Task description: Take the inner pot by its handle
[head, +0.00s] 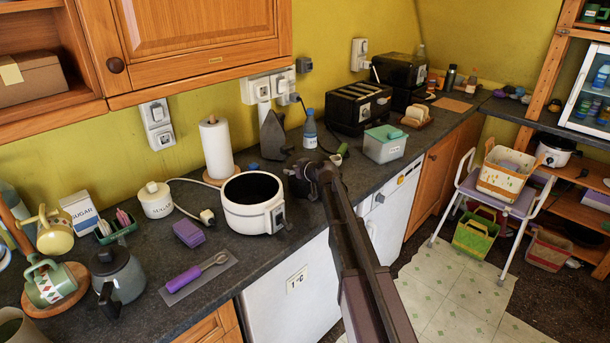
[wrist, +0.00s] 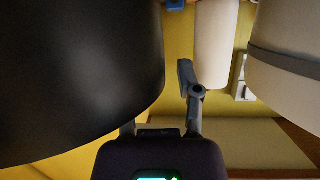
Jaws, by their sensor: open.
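A white cooker (head: 250,222) with a grey panel stands on the dark counter. Its open top shows a dark round interior (head: 253,189); I cannot tell whether this is the inner pot, and I make out no handle. My gripper (head: 303,179) is just right of and behind the cooker, apart from it. In the wrist view my gripper (wrist: 161,105) is open and holds nothing. One finger is plain; the other is mostly hidden by a large dark rounded surface (wrist: 75,70), which I cannot name surely. A white rounded body with a grey band (wrist: 290,45) is at the right.
A paper towel roll (head: 216,150) and a blue bottle (head: 309,130) stand behind. A green-lidded box (head: 384,146) and a black toaster (head: 357,107) stand to the right.

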